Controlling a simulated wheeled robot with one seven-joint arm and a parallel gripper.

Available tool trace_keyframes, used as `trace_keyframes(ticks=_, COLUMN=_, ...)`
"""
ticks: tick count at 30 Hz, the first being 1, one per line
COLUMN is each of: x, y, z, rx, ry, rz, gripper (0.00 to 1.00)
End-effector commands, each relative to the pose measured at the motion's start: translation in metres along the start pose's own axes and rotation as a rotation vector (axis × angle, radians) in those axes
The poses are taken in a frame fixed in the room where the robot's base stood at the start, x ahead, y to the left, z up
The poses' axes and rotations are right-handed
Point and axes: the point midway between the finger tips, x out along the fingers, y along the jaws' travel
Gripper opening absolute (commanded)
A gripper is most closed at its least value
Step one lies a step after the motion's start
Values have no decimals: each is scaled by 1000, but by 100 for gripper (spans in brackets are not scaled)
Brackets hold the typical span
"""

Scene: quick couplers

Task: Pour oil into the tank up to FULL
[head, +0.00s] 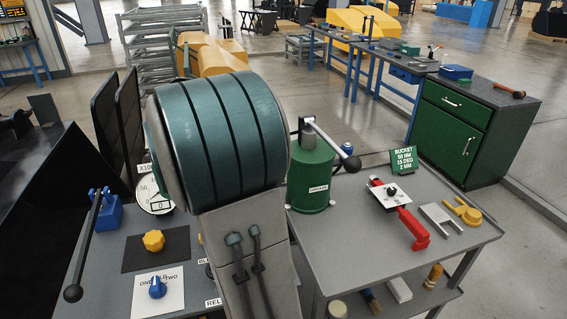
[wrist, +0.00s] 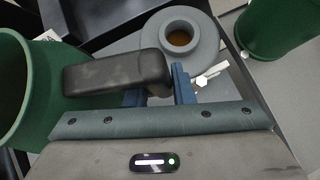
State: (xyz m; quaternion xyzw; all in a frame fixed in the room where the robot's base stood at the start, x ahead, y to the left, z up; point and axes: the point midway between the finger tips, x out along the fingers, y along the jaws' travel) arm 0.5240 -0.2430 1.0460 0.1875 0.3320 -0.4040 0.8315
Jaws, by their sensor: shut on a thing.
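In the wrist view my gripper (wrist: 160,85) has its blue fingers shut on the black handle (wrist: 112,74) of a green jug (wrist: 42,85). The jug is at the left edge and partly cut off; I cannot tell how far it is tilted, and no oil stream shows. Above the fingers is a grey round tank (wrist: 207,52) with a thick-rimmed opening. Brownish oil (wrist: 180,38) shows inside. The jug is apart from this opening, to its left. I cannot read a FULL mark. In the head view my arm hides my gripper, the jug and the tank opening.
A green cylinder (head: 312,180) with a lever stands right of my arm; it also shows in the wrist view (wrist: 275,28). A red tool (head: 413,228), yellow part (head: 462,210) and BUCKET sign (head: 404,160) are on the grey table (head: 350,235). A dial (head: 152,192) and blue knob (head: 157,287) are left.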

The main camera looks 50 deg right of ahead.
Motion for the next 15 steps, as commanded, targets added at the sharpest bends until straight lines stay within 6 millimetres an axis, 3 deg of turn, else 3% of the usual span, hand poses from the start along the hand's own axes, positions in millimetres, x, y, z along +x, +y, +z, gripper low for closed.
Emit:
trace_keyframes(ticks=1, x=6, y=-25, z=11, rx=56, ry=-11, rz=-41, gripper=0)
trace_keyframes(ticks=6, x=12, y=-102, z=38, rx=206, ry=-22, rz=-169, gripper=0)
trace_keyframes(ticks=12, x=8, y=-164, z=53, rx=315, ry=-32, rz=-262, gripper=0)
trace_keyframes(ticks=15, x=6, y=-178, z=56, rx=340, ry=-34, rz=-283, gripper=0)
